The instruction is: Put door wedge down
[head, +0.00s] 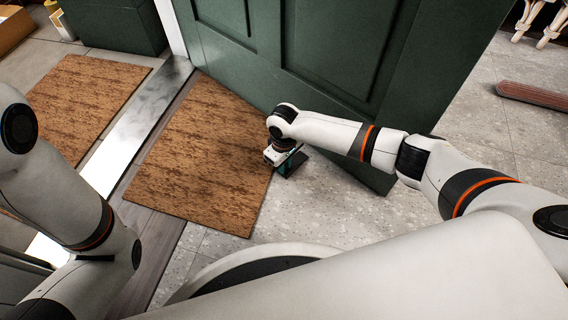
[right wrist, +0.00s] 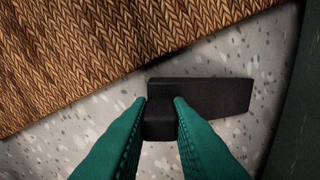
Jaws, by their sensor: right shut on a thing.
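A black door wedge (right wrist: 215,96) shows in the right wrist view, over the speckled grey floor beside the brown mat. My right gripper (right wrist: 160,103) has its two teal fingers on either side of the wedge's near end and is shut on it. In the head view the wedge (head: 292,164) is a small dark shape under my right gripper (head: 284,160), low by the foot of the green door (head: 310,55). I cannot tell whether the wedge touches the floor. My left arm is at the left of the head view, and its gripper is not seen.
A brown woven mat (head: 205,150) lies left of the wedge, and a second mat (head: 85,100) lies beyond a metal threshold strip (head: 130,125). The green door's edge stands close on the right of the wedge. A reddish rolled thing (head: 535,95) lies on the floor at right.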

